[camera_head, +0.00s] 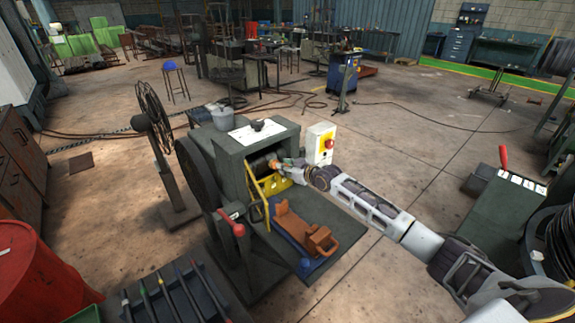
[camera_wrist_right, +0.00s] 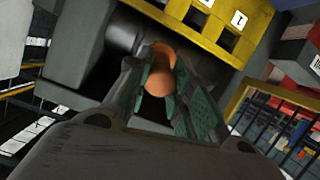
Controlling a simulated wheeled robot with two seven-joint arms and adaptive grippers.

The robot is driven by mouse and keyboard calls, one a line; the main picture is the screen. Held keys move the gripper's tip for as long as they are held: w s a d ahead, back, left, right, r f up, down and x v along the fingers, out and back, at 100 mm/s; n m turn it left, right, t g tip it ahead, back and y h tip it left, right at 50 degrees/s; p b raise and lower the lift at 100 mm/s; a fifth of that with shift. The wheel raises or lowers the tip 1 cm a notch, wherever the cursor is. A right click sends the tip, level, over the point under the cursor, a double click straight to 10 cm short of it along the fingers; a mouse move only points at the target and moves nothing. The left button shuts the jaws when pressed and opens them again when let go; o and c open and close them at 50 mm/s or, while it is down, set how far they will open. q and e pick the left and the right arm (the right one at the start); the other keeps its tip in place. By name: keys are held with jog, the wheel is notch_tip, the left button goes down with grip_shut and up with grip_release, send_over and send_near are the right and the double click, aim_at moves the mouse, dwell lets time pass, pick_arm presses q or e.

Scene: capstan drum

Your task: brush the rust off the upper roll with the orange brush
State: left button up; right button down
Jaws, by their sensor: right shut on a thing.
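The machine (camera_head: 262,138) is a grey-green housing with a dark opening in its front. A dark roll (camera_head: 259,163) shows inside the opening; I cannot tell rust on it at this size. My right gripper (camera_head: 279,164) reaches in from the right to the mouth of the opening. In the right wrist view its green-padded fingers (camera_wrist_right: 163,72) are shut on the orange brush (camera_wrist_right: 160,80). Only the rounded orange handle shows; the bristles are hidden. A grey cylinder (camera_wrist_right: 122,36) lies just beyond the brush, and I cannot tell whether they touch. My left gripper is not in view.
A yellow guard (camera_head: 257,196) stands before the opening, and it also shows in the right wrist view (camera_wrist_right: 208,30). A control box (camera_head: 320,144) with a red button stands to the right. An orange-brown fixture (camera_head: 318,240) sits below on a blue base. A large dark wheel stands left.

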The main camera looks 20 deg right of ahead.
dwell(0.3)
jog(key=shift+s+a+p, duration=0.2)
jog(key=shift+a+p, duration=0.4)
jog(key=shift+a, duration=0.05)
jog(key=shift+s+a+p, duration=0.25)
jog(key=shift+a+p, duration=0.3)
jog(key=shift+a, duration=0.05)
jog(key=shift+s+a+p, duration=0.2)
jog(key=shift+a+p, duration=0.4)
jog(key=shift+a, duration=0.05)
jog(key=shift+s+d+p, duration=0.35)
jog(key=shift+s+p, duration=0.15)
jog(key=shift+s, duration=0.45)
jog(key=shift+s+d+p, duration=0.35)
jog(key=shift+s+p, duration=0.1)
jog(key=shift+s, duration=0.45)
jog(key=shift+s+d+p, duration=0.35)
jog(key=shift+s+p, duration=0.15)
jog(key=shift+s, duration=0.45)
jog(key=shift+s, duration=0.1)
